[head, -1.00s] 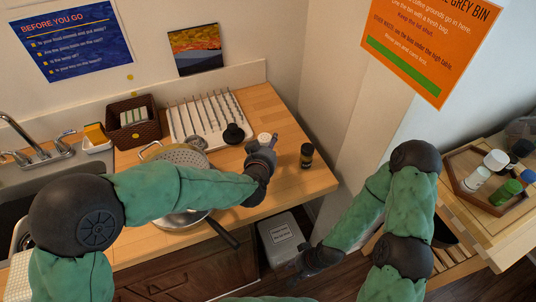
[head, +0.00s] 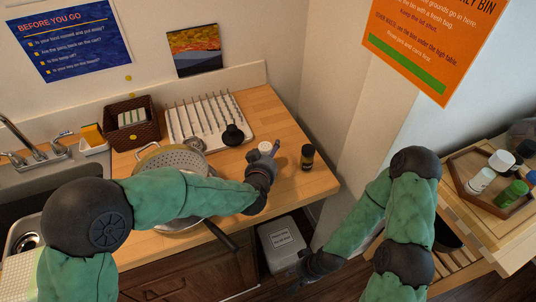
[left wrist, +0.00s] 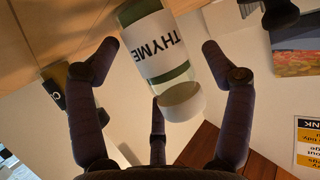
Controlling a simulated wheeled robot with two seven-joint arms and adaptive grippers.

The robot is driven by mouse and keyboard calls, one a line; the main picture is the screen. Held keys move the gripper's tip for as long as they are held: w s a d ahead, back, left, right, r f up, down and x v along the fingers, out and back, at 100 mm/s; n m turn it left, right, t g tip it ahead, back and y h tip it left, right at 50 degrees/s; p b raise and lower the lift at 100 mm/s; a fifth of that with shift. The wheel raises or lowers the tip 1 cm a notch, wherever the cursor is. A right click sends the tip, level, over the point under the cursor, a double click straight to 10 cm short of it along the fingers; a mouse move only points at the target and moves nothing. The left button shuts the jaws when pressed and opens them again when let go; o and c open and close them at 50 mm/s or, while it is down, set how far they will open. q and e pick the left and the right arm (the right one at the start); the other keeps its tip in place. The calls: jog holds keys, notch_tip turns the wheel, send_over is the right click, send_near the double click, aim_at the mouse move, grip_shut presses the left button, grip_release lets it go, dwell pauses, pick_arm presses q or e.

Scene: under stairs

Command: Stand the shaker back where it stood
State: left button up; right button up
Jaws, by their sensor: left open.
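The thyme shaker (left wrist: 168,55) has a white label, green contents and a white cap. In the left wrist view it appears upside down between my spread fingers, its base end towards the wooden counter. In the head view its white cap (head: 265,147) shows at the counter's right part, just beyond my left gripper (head: 264,162), which hides most of its body. My left gripper is open around the shaker, with gaps at the fingers in the wrist view (left wrist: 155,65). My right gripper (head: 308,270) hangs low beside the counter; its fingers are unclear.
A dark jar (head: 307,157) stands to the right of the shaker. A dish rack (head: 205,115), a colander (head: 180,160) and a pan handle (head: 222,236) are to the left. A grey bin (head: 283,246) stands below. A wooden tray (head: 457,176) with several jars is at right.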

pick_arm(q)
jog(key=shift+r, duration=0.15)
jog(key=shift+s+r, duration=0.2)
jog(key=p+v, duration=0.4)
jog(key=v, duration=0.7)
jog(key=shift+s, duration=0.25)
jog(key=shift+a, duration=0.1)
